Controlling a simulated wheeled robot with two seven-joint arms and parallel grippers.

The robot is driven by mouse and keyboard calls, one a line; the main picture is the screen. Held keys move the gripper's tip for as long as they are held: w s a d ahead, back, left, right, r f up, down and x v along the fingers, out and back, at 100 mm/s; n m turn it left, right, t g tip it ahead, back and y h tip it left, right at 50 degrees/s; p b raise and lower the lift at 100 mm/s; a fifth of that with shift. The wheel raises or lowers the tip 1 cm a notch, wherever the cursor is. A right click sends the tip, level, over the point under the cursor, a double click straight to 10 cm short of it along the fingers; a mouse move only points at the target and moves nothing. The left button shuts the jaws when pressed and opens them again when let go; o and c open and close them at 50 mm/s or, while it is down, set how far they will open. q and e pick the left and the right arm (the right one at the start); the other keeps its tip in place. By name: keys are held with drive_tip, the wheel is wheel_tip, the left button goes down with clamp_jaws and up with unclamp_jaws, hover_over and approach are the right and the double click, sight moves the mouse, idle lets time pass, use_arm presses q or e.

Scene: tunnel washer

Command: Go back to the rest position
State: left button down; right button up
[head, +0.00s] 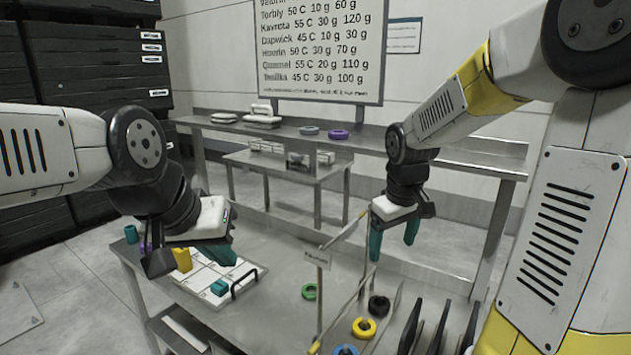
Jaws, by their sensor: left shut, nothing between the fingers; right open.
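My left gripper (220,254) hangs above the white tray at the left of the steel table, its teal fingers closed together with nothing seen between them. My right gripper (393,240) is open and empty, its two teal fingers apart and pointing down, above the table's back right part. Both arms reach in from the sides, still extended over the table. The white tray (262,270) has a dark handle and a grid of cells, and my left gripper hides part of it. A yellow block (182,260) and a teal block (219,287) show at the tray.
A green ring (309,292) lies mid-table. A black ring (379,306), yellow ring (364,328) and blue ring (345,350) lie at the right near upright dark dividers (411,326). Behind are a long steel bench (365,141) and a board (318,50).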

drive_tip(key=s+a+r+m+t+y, duration=0.1)
drive_tip(key=s+r, duration=0.3)
drive_tip(key=s, duration=0.4)
drive_tip(key=s+a+r+m+t+y, duration=0.1)
drive_tip(key=s+a+r+m+t, duration=0.1)
drive_tip(key=s, duration=0.6)
wheel_tip(320, 180, up, 2)
drive_tip(key=shift+r+m+t, duration=0.2)
drive_tip(key=shift+m+t, duration=0.1)
drive_tip(key=shift+m, duration=0.6)
